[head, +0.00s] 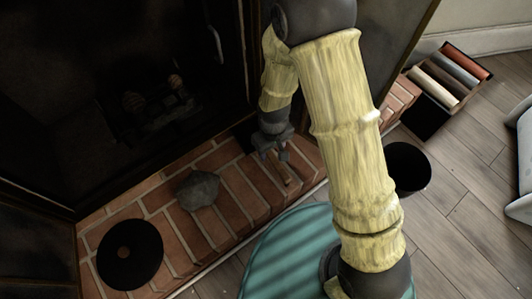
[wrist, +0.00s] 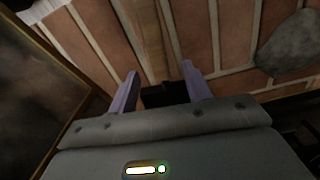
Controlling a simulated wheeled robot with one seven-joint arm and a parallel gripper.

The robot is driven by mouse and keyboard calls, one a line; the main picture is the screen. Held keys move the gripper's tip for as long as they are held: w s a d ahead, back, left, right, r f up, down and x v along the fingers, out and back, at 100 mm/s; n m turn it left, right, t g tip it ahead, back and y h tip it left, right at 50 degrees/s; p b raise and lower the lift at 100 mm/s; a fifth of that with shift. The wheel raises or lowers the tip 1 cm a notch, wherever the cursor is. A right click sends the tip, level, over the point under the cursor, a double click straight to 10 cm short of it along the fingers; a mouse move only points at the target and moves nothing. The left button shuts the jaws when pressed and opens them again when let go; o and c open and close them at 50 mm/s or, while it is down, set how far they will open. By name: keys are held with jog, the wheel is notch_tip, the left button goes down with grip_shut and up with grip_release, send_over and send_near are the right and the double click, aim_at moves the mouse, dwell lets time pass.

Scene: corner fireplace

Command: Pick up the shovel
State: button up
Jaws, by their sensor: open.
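The shovel lies on the brick hearth below my gripper. In the head view the handle (head: 286,174) shows just below my fingers, and a dark part (head: 244,134) shows to the left of my wrist. My gripper (wrist: 158,72) is open, with one finger on each side of the handle line and nothing clasped. In the head view my gripper (head: 272,152) points down at the hearth. I cannot tell the exact height gap. My gripper hides part of the shovel.
A grey stone (head: 197,190) and a round black disc (head: 130,254) sit on the brick hearth (head: 240,190) to the left. The dark fireplace (head: 150,70) stands behind. A black bucket (head: 408,168) and a box of rolls (head: 440,85) stand on the floor at right.

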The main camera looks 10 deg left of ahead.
aim_at(272, 157)
notch_tip(272, 157, down, 5)
jog(key=b, duration=0.4)
jog(key=shift+d+f+b, duration=0.1)
jog(key=shift+d+b, duration=0.05)
jog(key=shift+b, duration=0.25)
jog(key=c, duration=1.1)
jog(key=shift+o, duration=0.2)
jog(key=shift+r+p, duration=0.25)
jog(key=shift+p, duration=0.05)
